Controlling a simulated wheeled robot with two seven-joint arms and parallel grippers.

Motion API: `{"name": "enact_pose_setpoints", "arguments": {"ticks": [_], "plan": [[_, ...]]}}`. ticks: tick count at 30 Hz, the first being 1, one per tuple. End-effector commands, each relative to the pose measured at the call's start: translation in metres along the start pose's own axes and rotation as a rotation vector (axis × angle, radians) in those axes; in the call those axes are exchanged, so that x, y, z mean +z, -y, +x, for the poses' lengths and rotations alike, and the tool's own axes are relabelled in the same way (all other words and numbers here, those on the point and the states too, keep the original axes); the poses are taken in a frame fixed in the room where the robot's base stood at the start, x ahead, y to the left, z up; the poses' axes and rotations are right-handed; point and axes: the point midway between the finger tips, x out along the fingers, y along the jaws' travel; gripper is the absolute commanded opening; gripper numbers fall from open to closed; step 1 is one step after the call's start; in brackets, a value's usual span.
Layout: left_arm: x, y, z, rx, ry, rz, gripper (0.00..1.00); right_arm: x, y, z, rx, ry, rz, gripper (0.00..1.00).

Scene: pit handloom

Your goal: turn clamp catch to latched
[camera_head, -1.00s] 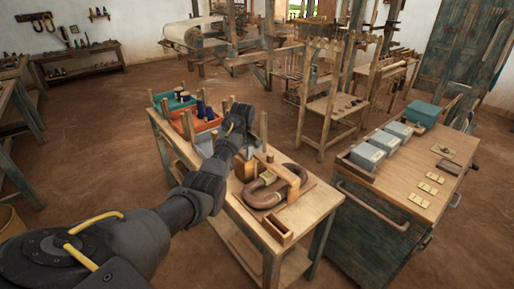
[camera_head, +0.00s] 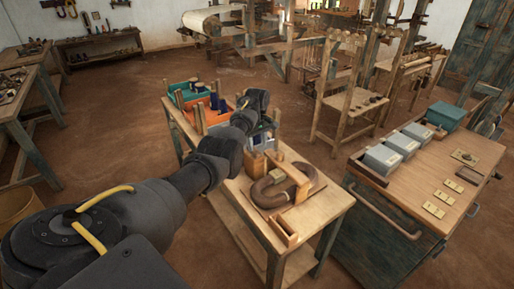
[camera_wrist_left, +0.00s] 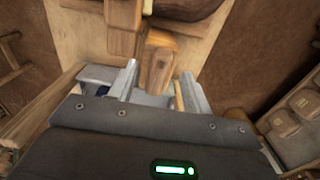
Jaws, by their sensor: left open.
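The wooden clamp stands on the workbench, its pale bar (camera_head: 292,176) lying across a dark curved piece (camera_head: 268,194). In the left wrist view the catch (camera_wrist_left: 157,62) shows just beyond and between the fingertips. My left gripper (camera_wrist_left: 160,84) is open, one finger to each side of it, with no clear contact. In the head view my left gripper (camera_head: 262,136) is over the bench behind the clamp, its fingers mostly hidden by the wrist.
Teal (camera_head: 188,92) and orange (camera_head: 213,117) trays with spools stand at the bench's far end. A small open wooden box (camera_head: 285,233) is at its near corner. A cabinet (camera_head: 425,190) with grey boxes stands to the right, across open floor.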

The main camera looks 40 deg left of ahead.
Motion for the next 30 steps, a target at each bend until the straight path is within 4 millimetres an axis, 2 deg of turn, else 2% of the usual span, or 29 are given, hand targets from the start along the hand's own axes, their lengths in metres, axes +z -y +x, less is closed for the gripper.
{"name": "enact_pose_setpoints", "arguments": {"ticks": [3, 6, 18, 28, 30], "plan": [[-0.001, 0.002, 0.018, -0.002, 0.001, -0.002, 0.49, -0.004, 0.003, -0.001, -0.004, -0.006, 0.002, 0.49], [-0.001, 0.001, 0.027, -0.001, 0.001, -0.002, 0.49, -0.005, 0.007, 0.0, -0.007, -0.007, 0.004, 0.49], [-0.001, 0.001, 0.033, 0.001, 0.0, -0.002, 0.48, -0.004, 0.005, 0.0, -0.005, -0.006, 0.003, 0.49], [-0.001, 0.001, 0.033, 0.001, 0.0, -0.002, 0.05, -0.002, 0.0, -0.001, 0.0, -0.004, 0.001, 0.49], [-0.001, 0.001, 0.033, 0.001, 0.0, -0.001, 0.04, -0.002, 0.0, -0.001, 0.0, -0.003, 0.001, 0.49]]}}
